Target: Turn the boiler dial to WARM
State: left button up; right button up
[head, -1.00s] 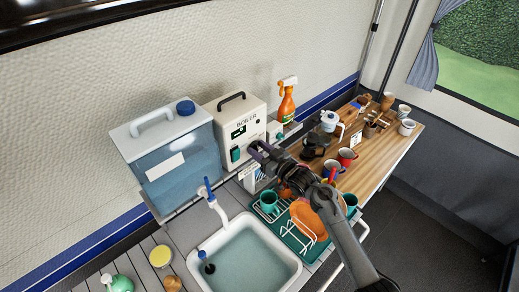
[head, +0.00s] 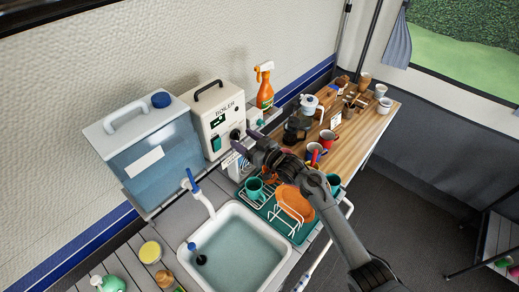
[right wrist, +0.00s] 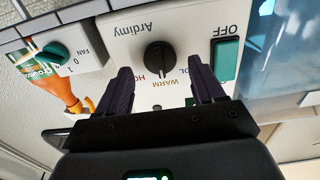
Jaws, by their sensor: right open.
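The boiler (head: 212,110) is a cream box with a handle on top, a small display and a green switch. Its black dial (head: 235,134) is on the front face. In the right wrist view, which is upside down, the dial (right wrist: 160,57) sits among printed words, with WARM (right wrist: 168,85) readable and the words beside it partly hidden by my fingers. My right gripper (head: 242,143) is open and empty, close in front of the dial. Its fingertips (right wrist: 163,80) lie on either side of the dial in the picture, apart from it. Where the dial points is hard to tell. My left gripper is not in view.
A blue water tank (head: 152,150) stands left of the boiler. A fan switch box (right wrist: 68,50) and an orange spray bottle (head: 264,88) are on its other side.

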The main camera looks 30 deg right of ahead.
jog(key=v, duration=0.9)
jog(key=shift+w, duration=0.1)
